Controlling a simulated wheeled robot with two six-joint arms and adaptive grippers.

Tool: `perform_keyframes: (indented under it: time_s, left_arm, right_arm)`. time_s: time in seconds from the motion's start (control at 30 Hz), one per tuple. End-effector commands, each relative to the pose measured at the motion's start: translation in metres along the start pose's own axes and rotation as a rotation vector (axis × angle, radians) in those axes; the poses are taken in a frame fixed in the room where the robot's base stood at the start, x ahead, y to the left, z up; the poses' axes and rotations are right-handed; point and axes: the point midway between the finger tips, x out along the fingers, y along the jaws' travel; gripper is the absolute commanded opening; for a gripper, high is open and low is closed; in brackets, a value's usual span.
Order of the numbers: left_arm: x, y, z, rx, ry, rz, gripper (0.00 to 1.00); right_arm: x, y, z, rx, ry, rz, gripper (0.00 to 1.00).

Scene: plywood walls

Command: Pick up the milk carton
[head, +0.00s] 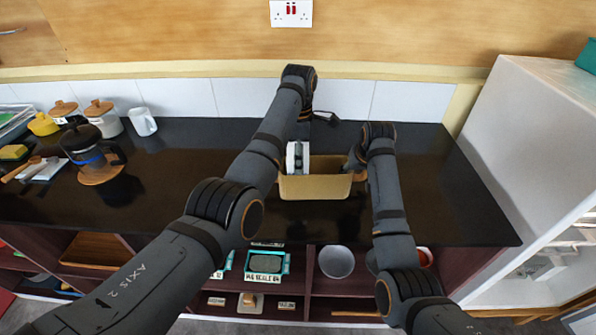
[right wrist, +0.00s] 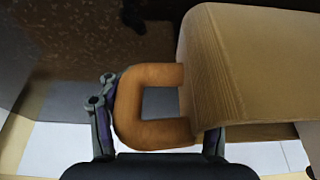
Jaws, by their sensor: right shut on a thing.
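A tan open-topped box (head: 315,188) stands on the dark counter. A small white object (head: 291,158) with a dark middle, possibly the milk carton, shows upright at the box's left part; its lower end is hidden by the box front. My left gripper (head: 299,150) comes down from above at this white object; its fingers are too small and dark to tell if they hold it. My right gripper (right wrist: 158,140) is shut on the orange-brown loop handle (right wrist: 130,105) on the box's side. The box wall (right wrist: 245,65) fills the upper right of the right wrist view.
A white cabinet (head: 525,150) borders the right. Shelves below hold a scale (head: 266,263) and a grey bowl (head: 336,262). The counter's right part is clear.

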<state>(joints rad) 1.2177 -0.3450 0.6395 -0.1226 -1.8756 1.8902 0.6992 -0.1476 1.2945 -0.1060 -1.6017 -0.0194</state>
Motion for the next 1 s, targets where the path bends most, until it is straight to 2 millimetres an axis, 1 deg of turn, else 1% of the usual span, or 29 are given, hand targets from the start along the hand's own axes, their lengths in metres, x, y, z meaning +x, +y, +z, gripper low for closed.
perform_keyframes:
  time_s: [0.03, 0.3, 0.37, 0.57, 0.67, 0.77, 1.0]
  left_arm:
    - [0.0, 0.0, 0.0, 0.0, 0.0, 0.001, 0.44]
    - [0.0, 0.001, 0.0, 0.0, 0.0, 0.002, 0.07]
    - [0.0, 0.001, 0.0, -0.001, 0.0, 0.002, 0.0]
    - [-0.001, 0.001, 0.0, -0.001, -0.001, 0.004, 0.0]
    - [-0.006, 0.001, 0.0, -0.001, 0.0, 0.005, 0.0]
    - [-0.021, 0.002, 0.0, 0.0, -0.001, 0.007, 0.0]
    - [-0.074, 0.001, 0.0, 0.0, 0.0, 0.007, 0.0]
  right_arm:
    - [-0.001, 0.0, -0.001, 0.0, 0.002, -0.001, 0.26]
    - [-0.001, 0.0, -0.001, 0.0, 0.002, -0.001, 0.26]
    - [-0.001, 0.0, -0.001, 0.0, 0.002, -0.001, 0.26]
    - [-0.001, 0.0, -0.001, 0.0, 0.002, -0.001, 0.26]
    - [-0.001, 0.0, -0.001, 0.0, 0.002, -0.001, 0.26]
    - [-0.001, 0.0, -0.001, 0.0, 0.001, -0.001, 0.26]
    - [-0.001, 0.0, 0.0, 0.0, 0.001, 0.0, 0.26]
